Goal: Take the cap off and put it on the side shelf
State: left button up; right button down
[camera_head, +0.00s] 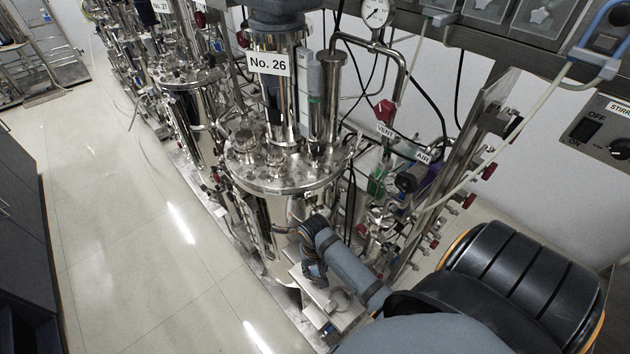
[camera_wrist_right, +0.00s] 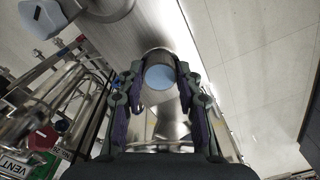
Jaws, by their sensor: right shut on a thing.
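My right gripper (camera_head: 303,238) comes in from the lower right in the head view, low beside the steel vessel marked No. 26 (camera_head: 282,178). In the right wrist view the right gripper (camera_wrist_right: 159,72) has its two fingers closed on either side of a short round cap (camera_wrist_right: 160,78) with a pale blue face. In the head view I cannot make out the cap behind the fingers. A small metal shelf (camera_head: 318,301) shows just below the gripper, partly covered by my arm. My left gripper is in neither view.
More steel vessels (camera_head: 188,75) stand in a row toward the back left. Valves and pipes with VENT (camera_head: 385,129) and AIR labels crowd the right of the vessel. A control box (camera_head: 603,130) hangs at the far right. The tiled floor (camera_head: 130,210) on the left is clear.

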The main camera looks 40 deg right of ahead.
jog(key=shift+f, duration=0.25)
jog(key=c, duration=0.8)
grip_release()
notch_tip(320, 180, up, 7)
dwell(0.4)
